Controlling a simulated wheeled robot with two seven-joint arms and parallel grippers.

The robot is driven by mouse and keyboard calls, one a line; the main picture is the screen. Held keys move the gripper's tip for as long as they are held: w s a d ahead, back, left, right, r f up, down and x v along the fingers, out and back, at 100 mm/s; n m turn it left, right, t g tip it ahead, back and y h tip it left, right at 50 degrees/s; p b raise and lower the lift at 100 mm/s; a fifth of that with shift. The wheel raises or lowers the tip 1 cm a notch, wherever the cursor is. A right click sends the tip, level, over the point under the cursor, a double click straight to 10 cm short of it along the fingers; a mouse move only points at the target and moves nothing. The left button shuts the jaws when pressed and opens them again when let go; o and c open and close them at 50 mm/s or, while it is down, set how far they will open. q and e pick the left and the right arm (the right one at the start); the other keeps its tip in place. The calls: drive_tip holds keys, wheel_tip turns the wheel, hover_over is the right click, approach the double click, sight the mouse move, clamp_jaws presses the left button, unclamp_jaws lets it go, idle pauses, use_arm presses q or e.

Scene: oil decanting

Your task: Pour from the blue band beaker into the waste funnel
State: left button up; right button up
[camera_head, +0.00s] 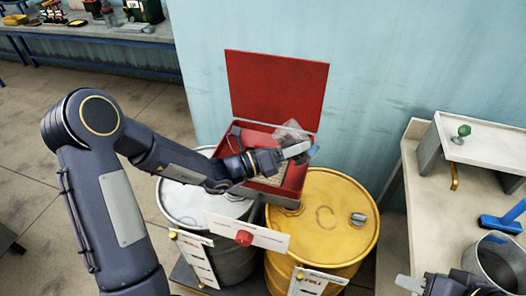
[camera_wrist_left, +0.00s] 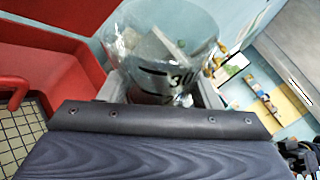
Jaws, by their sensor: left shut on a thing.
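The waste funnel is a red square box (camera_head: 292,200) with its lid (camera_head: 277,88) standing open behind it. A pale grid shows inside, and its red wall is at the left of the left wrist view (camera_wrist_left: 50,85). My left gripper (camera_head: 296,149) is shut on a clear beaker (camera_head: 291,131), held over the funnel's right part. The beaker fills the top middle of the left wrist view (camera_wrist_left: 165,45), with dark markings. A bluish patch shows near the fingertips; I cannot tell the beaker's exact tilt or contents. My right gripper (camera_head: 412,284) is partly cut off at the bottom right.
The funnel sits above a grey drum (camera_head: 205,205) and a yellow drum (camera_head: 335,215). At right, a bench holds a white stand (camera_head: 480,140), a blue tool (camera_head: 503,218) and a metal pot (camera_head: 497,262).

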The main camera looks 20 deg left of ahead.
sight(279, 137)
use_arm(q)
drive_tip(key=shift+r+n+t, duration=0.35)
drive_tip(key=shift+n+t, duration=0.05)
drive_tip(key=shift+n, duration=0.2)
drive_tip(key=shift+a+r+n+t+h+b, duration=0.1)
drive_tip(key=shift+r+n+t+h+b, duration=0.15)
drive_tip(key=shift+r+n+t+b, duration=0.45)
drive_tip(key=shift+r+n+t+h+b, duration=0.15)
drive_tip(key=shift+r+n+t+h, duration=0.1)
drive_tip(key=shift+n, duration=0.75)
drive_tip(key=shift+w+a+r+n+t+p, duration=0.15)
drive_tip(key=shift+a+r+n+t+p, duration=0.2)
drive_tip(key=shift+a+n, duration=0.15)
drive_tip(key=shift+w+a+r+n+t+p, duration=0.2)
drive_tip(key=shift+a+n+t+p, duration=0.15)
drive_tip(key=shift+n, duration=0.25)
idle(0.4)
drive_tip(key=shift+a+r+n+t+p, duration=0.15)
drive_tip(key=shift+r+n+t+p, duration=0.3)
drive_tip(key=shift+r+n+p, duration=0.2)
